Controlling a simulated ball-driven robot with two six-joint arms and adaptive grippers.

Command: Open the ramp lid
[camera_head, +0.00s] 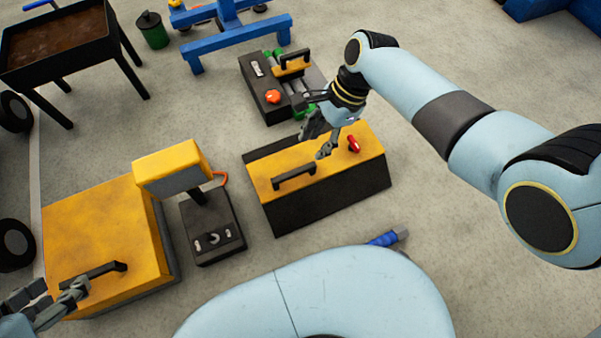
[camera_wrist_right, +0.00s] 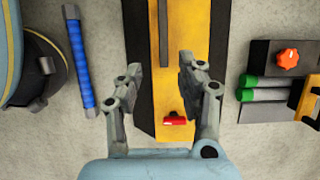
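A dark box with a yellow lid (camera_head: 335,168) stands in the middle of the head view. The lid looks closed and carries a black bar handle (camera_head: 293,178) and a red latch (camera_head: 354,144). My right gripper (camera_head: 317,136) is above this lid, near the red latch. In the right wrist view my right gripper (camera_wrist_right: 173,68) is open and empty, with the yellow lid (camera_wrist_right: 188,25) behind its fingers and the red latch (camera_wrist_right: 175,119) between them. My left gripper (camera_head: 48,300) is open at the lower left, beside the handle (camera_head: 95,272) of a large yellow box.
The large yellow box (camera_head: 95,225) and a dark unit with a yellow-topped screen (camera_head: 168,162) stand to the left. A dark block with an orange-red knob (camera_head: 272,97) and green-ended rollers lies behind the lid. A blue rod (camera_head: 383,239) lies in front. Grey floor is clear at right.

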